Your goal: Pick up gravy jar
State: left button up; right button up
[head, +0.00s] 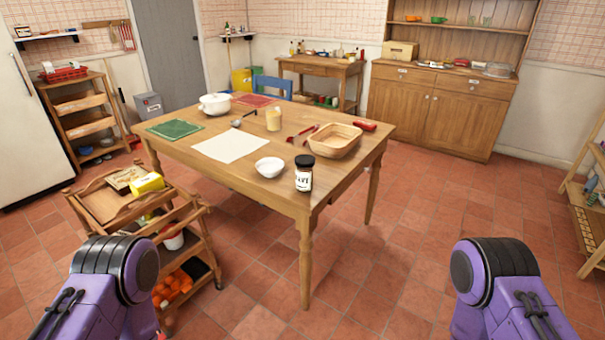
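A dark brown jar with a black lid and a white label, the gravy jar (304,174), stands upright near the front right corner of the wooden table (285,196). Nothing hides it from this side. The purple upper parts of my two arms show at the bottom left and bottom right of the head view. Both grippers are out of the frame, and nothing of mine touches the jar.
A white bowl (270,167), a wooden basket (335,141) and red-handled utensils (302,133) are near the jar. A wooden cart (150,212) with a yellow box (147,184) stands left of the table's front. The tiled floor (395,255) right of the table is clear.

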aim_at(304, 164)
jog(key=k, duration=0.6)
jog(key=z, duration=0.65)
jog(key=i, duration=1.7)
jog(key=u, duration=0.5)
